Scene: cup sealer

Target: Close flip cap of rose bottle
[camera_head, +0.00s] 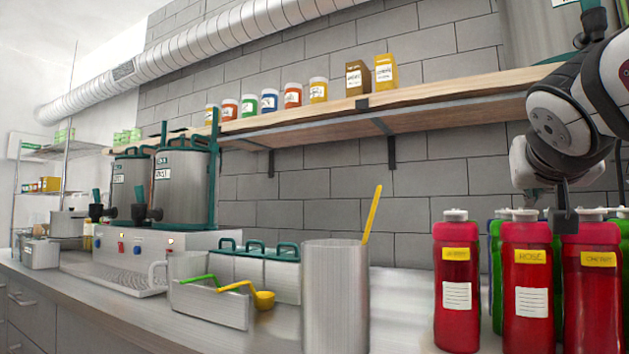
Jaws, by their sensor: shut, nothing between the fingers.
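The rose bottle (527,285) is red with a white cap and a yellow label reading "ROSE". It stands upright on the counter at the right, in the middle of the front red bottles. Its white cap (525,215) shows at the top; whether the flip lid is up or down is too small to tell. My gripper (563,220) points down, shut and empty, at about cap height. In the picture it is just right of the rose cap, over the left edge of the right-hand red bottle. Whether it touches either bottle I cannot tell.
Another red bottle (457,290) stands left of the rose bottle, and a red bottle (592,295) stands close on its right. Green bottles (496,265) stand behind. A steel container (335,300) with a yellow-handled utensil stands further left. A wooden shelf (440,92) runs above.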

